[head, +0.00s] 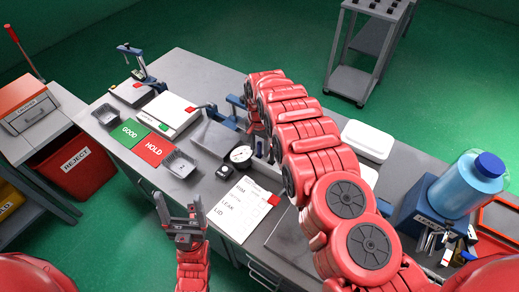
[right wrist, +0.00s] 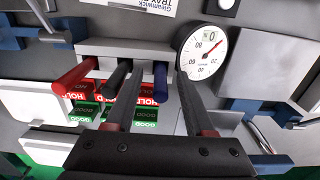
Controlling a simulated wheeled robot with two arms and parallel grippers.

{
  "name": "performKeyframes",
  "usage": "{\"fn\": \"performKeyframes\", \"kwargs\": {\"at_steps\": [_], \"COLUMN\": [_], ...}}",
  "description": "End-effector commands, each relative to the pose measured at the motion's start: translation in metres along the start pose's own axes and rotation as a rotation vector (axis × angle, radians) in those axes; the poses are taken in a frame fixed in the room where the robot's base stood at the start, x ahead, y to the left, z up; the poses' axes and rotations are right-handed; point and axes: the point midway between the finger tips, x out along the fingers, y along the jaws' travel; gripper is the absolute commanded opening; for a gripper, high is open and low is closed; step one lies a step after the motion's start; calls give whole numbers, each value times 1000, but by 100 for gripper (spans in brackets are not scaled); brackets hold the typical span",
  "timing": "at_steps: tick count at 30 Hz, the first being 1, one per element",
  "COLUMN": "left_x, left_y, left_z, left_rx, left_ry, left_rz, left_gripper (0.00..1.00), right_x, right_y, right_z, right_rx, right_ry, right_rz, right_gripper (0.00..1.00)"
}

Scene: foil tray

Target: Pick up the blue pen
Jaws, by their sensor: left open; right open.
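The blue pen (right wrist: 160,85) stands out of a grey holder (right wrist: 105,47) in the right wrist view, beside a black pen (right wrist: 116,80) and a red pen (right wrist: 76,75). My right gripper (right wrist: 161,73) is open and empty; its two fingers appear on either side of the blue pen, and I cannot tell any contact. In the head view my right arm hides most of the pens and the right gripper. My left gripper (head: 180,216) is open and empty, in front of the bench's near edge.
A dial gauge (head: 241,155) stands close to the pens and shows in the right wrist view (right wrist: 203,52). GOOD (head: 129,132) and HOLD (head: 154,149) cards, a small foil tray (head: 180,165) and a checklist sheet (head: 236,213) lie on the bench. A blue bottle (head: 468,186) stands at the right.

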Motion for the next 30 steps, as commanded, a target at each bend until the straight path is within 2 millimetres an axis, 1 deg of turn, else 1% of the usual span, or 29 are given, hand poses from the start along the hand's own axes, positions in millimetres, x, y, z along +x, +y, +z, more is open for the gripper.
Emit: {"fn": "performKeyframes", "kwargs": {"at_steps": [1, 4, 10, 11, 12, 14, 18, 19, 20, 30], "left_x": [4, 5, 4, 4, 4, 4, 4, 4, 4, 3], "left_y": [0, 0, 0, 0, 0, 0, 0, 0, 0, 0], "left_z": [-1, -1, -1, -1, -1, -1, -1, -1, -1, 0], "left_rx": [0, 0, 0, 0, 0, 0, 0, 0, 0, 0], "left_ry": [0, 0, 0, 0, 0, 0, 0, 0, 0, 0], "left_rz": [0, 0, 0, 0, 0, 0, 0, 0, 0, 0], "left_gripper": [80, 80, 80, 80, 80, 80, 80, 80, 80, 80], "right_x": [3, 9, 10, 10, 9, 9, 9, 9, 9, 8], "right_y": [0, 0, 0, 0, 0, 0, 0, 0, 0, 0], "right_z": [0, 0, 0, 0, 0, 0, 0, 0, 0, 0], "right_rx": [0, 0, -1, -1, -1, 0, 0, 0, 0, 0], "right_ry": [1, 1, 1, 2, 2, 2, 2, 2, 2, 2], "right_rz": [0, 0, -1, -1, -1, -1, -1, -1, -1, -2], "right_gripper": [54, 54, 54, 50, 43, 32, 7, 2, 0, 0]}}
